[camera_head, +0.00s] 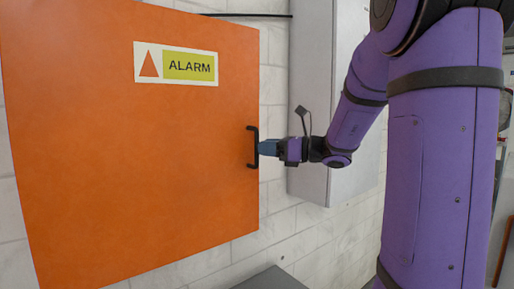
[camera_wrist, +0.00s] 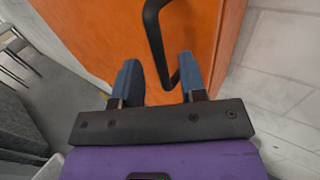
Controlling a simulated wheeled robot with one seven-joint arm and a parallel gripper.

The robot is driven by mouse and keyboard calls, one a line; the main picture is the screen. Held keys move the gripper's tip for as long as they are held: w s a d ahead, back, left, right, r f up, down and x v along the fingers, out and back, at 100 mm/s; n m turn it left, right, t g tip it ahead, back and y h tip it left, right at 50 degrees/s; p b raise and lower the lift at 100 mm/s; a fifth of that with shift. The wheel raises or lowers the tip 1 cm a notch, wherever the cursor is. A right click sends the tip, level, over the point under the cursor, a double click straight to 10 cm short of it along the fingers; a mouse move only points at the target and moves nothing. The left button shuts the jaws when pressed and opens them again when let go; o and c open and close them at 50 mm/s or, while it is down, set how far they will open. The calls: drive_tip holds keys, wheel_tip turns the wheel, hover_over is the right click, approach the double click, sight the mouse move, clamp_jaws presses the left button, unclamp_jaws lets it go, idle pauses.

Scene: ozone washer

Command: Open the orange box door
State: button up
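The orange box door (camera_head: 120,140) fills the left of the head view and carries an ALARM label (camera_head: 176,64). Its black bar handle (camera_head: 252,133) is upright near the right edge. My gripper (camera_head: 261,148) reaches the handle from the right. In the wrist view the handle (camera_wrist: 153,30) runs down between the two blue fingers of my gripper (camera_wrist: 160,72). The fingers stand apart with the bar between them, and a gap shows on the left finger's side. I cannot tell whether the right finger touches the bar, or whether the door is ajar.
A grey cabinet (camera_head: 310,80) hangs on the white brick wall (camera_head: 290,235) right of the door, behind my arm. A grey surface (camera_head: 272,279) lies below. In the wrist view, grey floor and a chair-like object (camera_wrist: 14,45) show at the left.

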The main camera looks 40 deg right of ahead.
drive_tip(key=shift+x, duration=1.7)
clamp_jaws()
